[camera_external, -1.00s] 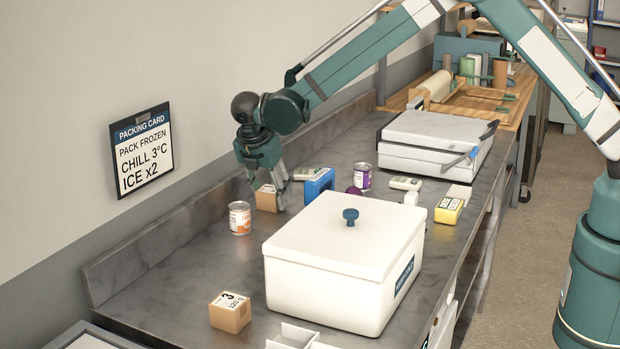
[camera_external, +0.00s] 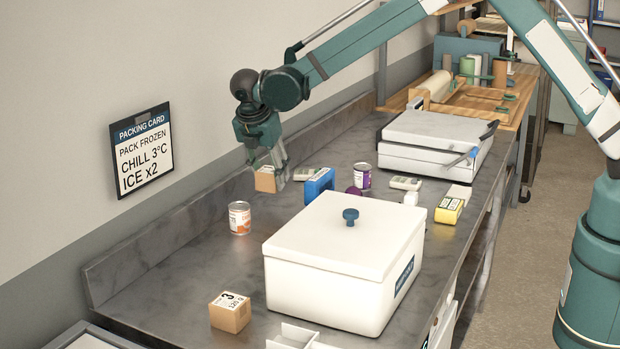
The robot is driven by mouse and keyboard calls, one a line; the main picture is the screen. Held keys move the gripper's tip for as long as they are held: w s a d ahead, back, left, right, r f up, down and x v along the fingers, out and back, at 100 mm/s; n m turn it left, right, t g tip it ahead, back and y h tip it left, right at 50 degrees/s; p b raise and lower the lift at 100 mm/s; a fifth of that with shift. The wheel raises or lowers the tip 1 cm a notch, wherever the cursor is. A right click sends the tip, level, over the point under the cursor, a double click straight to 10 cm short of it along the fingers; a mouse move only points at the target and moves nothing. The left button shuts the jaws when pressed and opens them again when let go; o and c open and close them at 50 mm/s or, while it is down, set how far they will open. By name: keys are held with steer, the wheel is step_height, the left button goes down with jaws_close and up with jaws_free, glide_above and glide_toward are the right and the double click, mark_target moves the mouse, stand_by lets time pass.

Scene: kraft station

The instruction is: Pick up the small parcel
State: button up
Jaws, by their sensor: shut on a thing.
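A small brown parcel (camera_external: 265,181) is held in my gripper (camera_external: 272,172), over the back left part of the counter. The gripper is shut on it, with its fingers pointing down and partly covering the parcel's right side. The parcel appears lifted a little above the counter. Another brown parcel (camera_external: 230,313), with a label reading 3 and 120 g, stands at the front left of the counter, away from the gripper.
An orange-labelled can (camera_external: 239,218) stands just in front of the gripper. A large white lidded box (camera_external: 345,258) fills the middle. The counter's left part (camera_external: 165,285) is clear.

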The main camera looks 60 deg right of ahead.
mark_target(271, 168)
steer(key=shift+r, duration=2.1)
steer(key=s+a+n+t, duration=0.1)
steer(key=s+a, duration=0.3)
steer(key=a, duration=0.9)
steer(key=s+a+n+t+y, duration=0.1)
steer(key=s+a+n, duration=0.3)
steer(key=a, duration=0.9)
steer(key=s+a+n+t, duration=0.1)
steer(key=s+a+n, duration=0.2)
steer(key=a, duration=1.1)
steer(key=shift+s+r, duration=0.15)
steer(key=shift+s, duration=0.35)
steer(key=shift+f, duration=3.15)
